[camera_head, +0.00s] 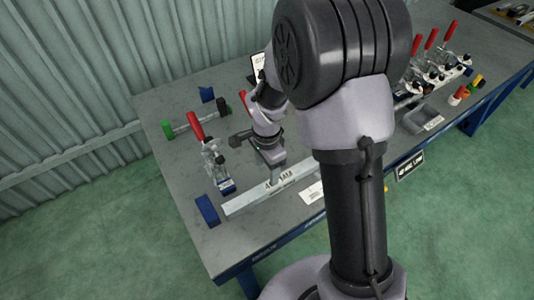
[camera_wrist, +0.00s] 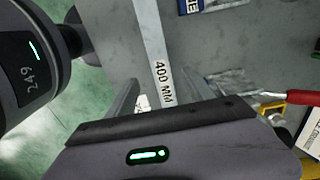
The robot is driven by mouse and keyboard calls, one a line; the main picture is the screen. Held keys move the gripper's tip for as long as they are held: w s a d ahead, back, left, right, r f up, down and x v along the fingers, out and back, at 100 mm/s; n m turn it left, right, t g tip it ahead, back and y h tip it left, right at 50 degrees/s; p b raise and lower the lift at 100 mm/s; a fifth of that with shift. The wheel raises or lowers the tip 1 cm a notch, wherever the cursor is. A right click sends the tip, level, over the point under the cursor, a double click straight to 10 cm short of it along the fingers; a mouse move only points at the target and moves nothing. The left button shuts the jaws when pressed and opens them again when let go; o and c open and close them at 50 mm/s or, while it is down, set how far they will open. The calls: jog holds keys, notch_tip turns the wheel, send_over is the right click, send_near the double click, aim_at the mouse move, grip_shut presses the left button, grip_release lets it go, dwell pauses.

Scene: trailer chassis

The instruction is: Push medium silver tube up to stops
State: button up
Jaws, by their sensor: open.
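A silver square tube (camera_head: 245,202) marked 400 MM lies along the front edge of the grey table. It also shows in the wrist view (camera_wrist: 154,38), running between the fingers and under the gripper body. My gripper (camera_head: 273,170) is above the tube and points down at it. In the wrist view my gripper (camera_wrist: 164,92) is open, with one finger on each side of the tube. Whether the fingers touch it cannot be told. A blue block (camera_head: 207,209) stands near the tube's left end; which blocks are the stops is not clear.
A red-handled toggle clamp (camera_head: 212,155) stands behind the tube's left end. A rod with a green end (camera_head: 168,129) lies farther back. More red-handled clamps (camera_head: 430,65) and a grey tray (camera_head: 423,119) are at the right. Bare table (camera_head: 170,165) shows at the left.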

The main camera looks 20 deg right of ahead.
aim_at(261, 190)
notch_tip(261, 190, down, 11)
jog(key=b, duration=0.3)
jog(key=shift+r, duration=0.15)
grip_shut()
jog(key=shift+s+a+b, duration=0.3)
jog(key=shift+a+b, duration=0.1)
jog(key=shift+a, duration=0.55)
dwell(1.6)
grip_release()
jog(key=shift+r, duration=0.15)
notch_tip(261, 190, up, 17)
jog(key=p, duration=0.6)
jog(key=shift+r, duration=0.2)
